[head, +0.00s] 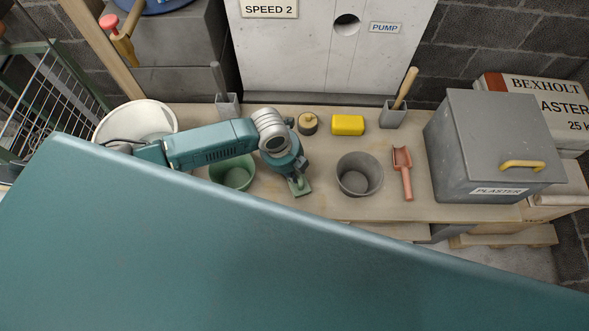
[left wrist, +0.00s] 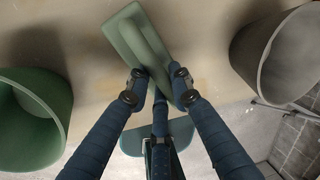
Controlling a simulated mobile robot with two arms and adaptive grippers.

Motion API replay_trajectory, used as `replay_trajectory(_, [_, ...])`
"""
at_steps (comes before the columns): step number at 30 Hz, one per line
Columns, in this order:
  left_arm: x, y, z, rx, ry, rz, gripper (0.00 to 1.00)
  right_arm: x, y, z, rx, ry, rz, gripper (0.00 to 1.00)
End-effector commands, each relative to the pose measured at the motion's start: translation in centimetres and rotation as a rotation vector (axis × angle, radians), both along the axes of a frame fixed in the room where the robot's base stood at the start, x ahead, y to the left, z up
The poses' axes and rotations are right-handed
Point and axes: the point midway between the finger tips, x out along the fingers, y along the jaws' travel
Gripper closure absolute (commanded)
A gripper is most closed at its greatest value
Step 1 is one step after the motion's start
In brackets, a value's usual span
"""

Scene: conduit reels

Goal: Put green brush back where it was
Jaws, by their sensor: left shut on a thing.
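The green brush (head: 299,186) is a flat green piece under my left gripper (head: 296,176), over the worktop between two buckets. In the left wrist view the green brush (left wrist: 134,38) lies lengthwise, tilted across the picture, between the fingertips. My left gripper (left wrist: 158,88) is shut on it. I cannot tell whether the brush touches the worktop (head: 323,208). My right gripper is not in view.
A green bucket (head: 232,174) stands left of the brush, a grey bucket (head: 360,175) right. Behind are a round tin (head: 307,124), a yellow block (head: 347,125) and square holders (head: 227,106) (head: 392,116).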

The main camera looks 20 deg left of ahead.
Motion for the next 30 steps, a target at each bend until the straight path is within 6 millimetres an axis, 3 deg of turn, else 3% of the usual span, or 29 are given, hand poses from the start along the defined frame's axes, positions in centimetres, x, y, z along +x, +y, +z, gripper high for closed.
replay_trajectory(1, [0.0,0.0,-0.1,0.0,0.0,0.0,0.77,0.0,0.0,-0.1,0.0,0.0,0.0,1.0])
replay_trajectory(4, [0.0,0.0,-0.1,0.0,0.0,0.0,0.6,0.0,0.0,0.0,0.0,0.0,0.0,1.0])
replay_trajectory(16, [0.0,0.2,0.9,0.0,-0.003,-0.001,0.6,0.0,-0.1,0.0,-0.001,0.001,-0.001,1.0])
replay_trajectory(30, [-1.2,1.7,9.8,0.0,-0.004,0.0,0.6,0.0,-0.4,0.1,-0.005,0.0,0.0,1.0])
